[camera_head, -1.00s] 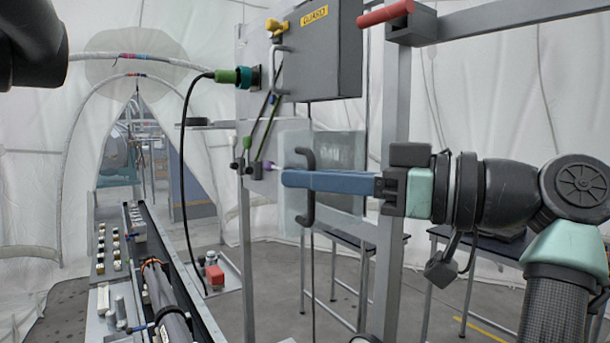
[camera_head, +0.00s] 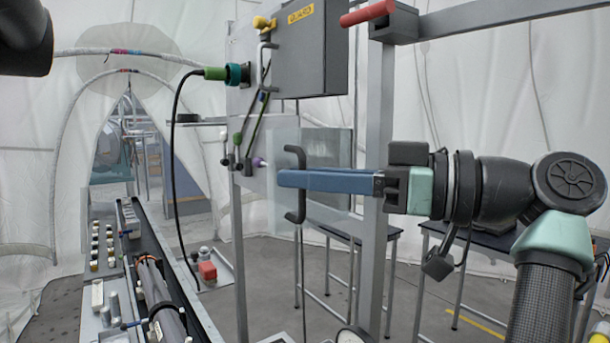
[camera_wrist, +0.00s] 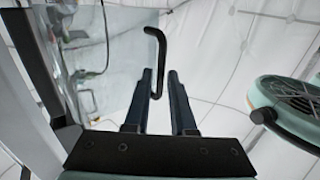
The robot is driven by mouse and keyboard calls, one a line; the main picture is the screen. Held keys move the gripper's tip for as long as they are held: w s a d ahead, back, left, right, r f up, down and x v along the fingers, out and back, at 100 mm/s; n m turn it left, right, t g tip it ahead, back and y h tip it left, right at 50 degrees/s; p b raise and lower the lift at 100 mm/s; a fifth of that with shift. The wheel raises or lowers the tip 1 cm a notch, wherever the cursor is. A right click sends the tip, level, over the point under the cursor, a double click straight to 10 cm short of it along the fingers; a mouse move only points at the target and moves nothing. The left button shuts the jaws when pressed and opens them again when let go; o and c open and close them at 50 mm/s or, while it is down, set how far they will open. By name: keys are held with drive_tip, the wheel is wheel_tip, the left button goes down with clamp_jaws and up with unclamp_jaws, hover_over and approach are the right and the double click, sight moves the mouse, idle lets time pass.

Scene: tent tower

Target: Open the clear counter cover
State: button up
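The clear counter cover (camera_head: 272,140) is a see-through panel beside the metal frame, below the grey box. Its black C-shaped handle (camera_head: 295,212) stands upright. In the wrist view the handle (camera_wrist: 151,32) runs down between my two fingers. My gripper (camera_head: 284,180), with long blue fingers, reaches in from the right and hides the middle of the handle in the head view. In the wrist view my gripper (camera_wrist: 160,76) is open, with a gap between its fingers. Contact with the handle cannot be told.
A metal post (camera_head: 375,130) stands close by my fingers. A grey box (camera_head: 308,60) hangs above, with a red-ended bar (camera_head: 367,14) to its right. A black cable (camera_head: 172,150) hangs at left. A long tray of parts (camera_head: 190,300) lies lower left; dark tables stand behind.

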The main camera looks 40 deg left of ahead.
drive_tip(key=shift+a, duration=0.15)
drive_tip(key=b+v, duration=0.3)
drive_tip(key=v, duration=1)
drive_tip(key=shift+d+b, duration=0.2)
drive_tip(key=shift+b, duration=0.15)
drive_tip(key=w+d+f+m+t+h, duration=0.1)
drive_tip(key=w+f+m+t+h, duration=0.25)
drive_tip(key=w+m+t, duration=0.4)
drive_tip(key=w+f+m+t+h, duration=0.2)
drive_tip(key=w+f+m+t, duration=0.25)
drive_tip(key=t, duration=0.65)
drive_tip(key=s+d+r+m+t+h, duration=0.3)
drive_tip(key=s+t+h, duration=0.1)
drive_tip(key=s, duration=0.3)
drive_tip(key=s+d+r+m+t+h, duration=0.2)
drive_tip(key=s+d+r+t+h, duration=0.1)
drive_tip(key=s, duration=0.4)
drive_tip(key=s+d+r+m+t+h+b, duration=0.1)
drive_tip(key=s+d+r+m+t+h, duration=0.2)
drive_tip(key=s+r+t+h, duration=0.1)
drive_tip(key=s+t+h, duration=0.1)
drive_tip(key=s+t, duration=0.1)
drive_tip(key=s, duration=0.1)
drive_tip(key=shift+s+d+m, duration=0.15)
drive_tip(key=shift+s+m, duration=0.15)
